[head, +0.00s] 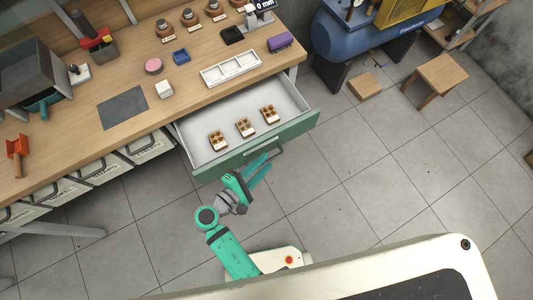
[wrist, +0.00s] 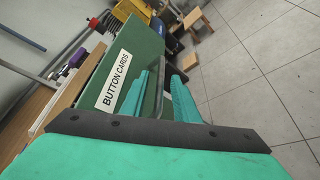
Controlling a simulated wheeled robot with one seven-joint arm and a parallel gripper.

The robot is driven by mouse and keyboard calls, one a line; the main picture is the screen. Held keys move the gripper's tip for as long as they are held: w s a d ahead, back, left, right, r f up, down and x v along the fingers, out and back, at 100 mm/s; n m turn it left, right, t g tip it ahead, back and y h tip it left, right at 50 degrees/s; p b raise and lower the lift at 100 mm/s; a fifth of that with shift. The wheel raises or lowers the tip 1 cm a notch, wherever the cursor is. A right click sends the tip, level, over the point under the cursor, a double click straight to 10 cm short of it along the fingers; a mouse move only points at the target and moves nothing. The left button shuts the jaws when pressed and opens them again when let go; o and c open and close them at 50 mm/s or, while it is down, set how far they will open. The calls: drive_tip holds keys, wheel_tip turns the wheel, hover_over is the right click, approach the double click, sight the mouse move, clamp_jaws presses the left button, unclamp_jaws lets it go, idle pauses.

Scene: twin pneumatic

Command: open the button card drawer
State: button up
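The button card drawer (head: 215,163) is pulled out from under the workbench, its pale inside showing in the head view. Three small blocks of brown buttons (head: 245,128) lie in it. Its green front (wrist: 138,57) bears the label "BUTTON CARDS" (wrist: 113,82) in the wrist view. A grey bar handle (wrist: 160,75) runs along that front; part of it also shows in the head view (head: 281,151). My gripper (head: 265,163) is at the handle with its teal fingers apart. In the wrist view the handle lies between the fingers (wrist: 160,97), with gaps visible.
The bench top (head: 200,97) holds a white tray (head: 231,68) and small items. A blue compressor (head: 350,45) and a wooden stool (head: 442,72) stand at the back right.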

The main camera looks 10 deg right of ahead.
drive_tip(key=v, duration=0.8)
drive_tip(key=shift+s, duration=0.2)
drive_tip(key=shift+a, duration=0.15)
